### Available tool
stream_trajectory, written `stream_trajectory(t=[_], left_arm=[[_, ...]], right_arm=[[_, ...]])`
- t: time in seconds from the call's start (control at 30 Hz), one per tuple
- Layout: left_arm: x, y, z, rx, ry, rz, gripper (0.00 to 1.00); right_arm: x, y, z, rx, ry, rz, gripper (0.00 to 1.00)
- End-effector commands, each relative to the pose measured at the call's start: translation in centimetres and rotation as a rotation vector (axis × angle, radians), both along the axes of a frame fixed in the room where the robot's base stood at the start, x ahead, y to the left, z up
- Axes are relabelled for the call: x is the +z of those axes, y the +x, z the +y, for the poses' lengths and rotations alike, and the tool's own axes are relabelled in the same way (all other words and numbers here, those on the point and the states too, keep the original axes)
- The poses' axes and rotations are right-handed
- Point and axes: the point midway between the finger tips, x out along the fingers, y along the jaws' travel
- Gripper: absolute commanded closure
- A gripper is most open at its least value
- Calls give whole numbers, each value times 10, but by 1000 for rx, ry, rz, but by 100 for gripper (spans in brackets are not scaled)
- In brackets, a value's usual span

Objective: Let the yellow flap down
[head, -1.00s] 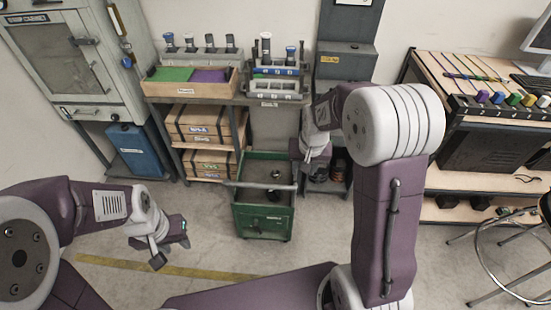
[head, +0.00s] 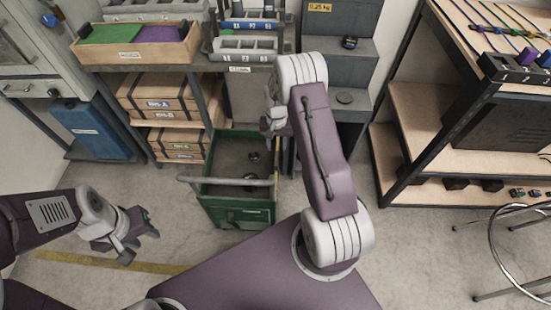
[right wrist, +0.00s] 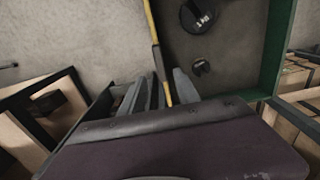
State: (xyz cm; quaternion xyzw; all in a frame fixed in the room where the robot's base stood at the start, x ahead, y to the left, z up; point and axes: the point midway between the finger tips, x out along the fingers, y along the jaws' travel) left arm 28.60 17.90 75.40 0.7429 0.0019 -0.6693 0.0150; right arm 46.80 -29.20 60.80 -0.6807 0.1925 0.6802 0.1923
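The yellow flap (head: 277,180) shows as a narrow strip along the right side of the green cart (head: 237,216). In the right wrist view the flap (right wrist: 154,35) is a thin yellow edge, running down to between my right gripper's grey fingers (right wrist: 168,92). I cannot tell whether they press on it. In the head view my right gripper (head: 274,126) is at the cart's back right corner, partly hidden by its own wrist. My left gripper (head: 138,242) is open and empty above the floor, left of the cart.
A grey bar (head: 230,181) crosses the cart's top, and dark round things (head: 253,156) lie inside. A shelf with wooden boxes (head: 160,101) stands behind left. A grey stepped cabinet (head: 345,75) stands behind right, a wooden rack (head: 425,150) further right. The floor at left is open.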

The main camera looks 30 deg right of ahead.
Motion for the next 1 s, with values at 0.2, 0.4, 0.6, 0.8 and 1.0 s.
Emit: stream_trajectory(t=[0.2, 0.4, 0.6, 0.8, 1.0], left_arm=[[-14, 0, 0, 0, 0, 0, 64], [-24, 0, 0, 0, 0, 0, 64], [-25, 0, 0, 0, 0, 0, 64], [-25, 0, 0, 0, 0, 0, 64], [-25, 0, 0, 0, 0, 0, 64]], right_arm=[[-44, -1, 1, 1, 2, 5, 62], [-78, 0, 1, 1, 1, 2, 62], [-88, 0, 0, 1, -1, -1, 62], [-88, 0, 0, 1, -1, -1, 65], [-88, 0, 0, 1, 0, 0, 100]])
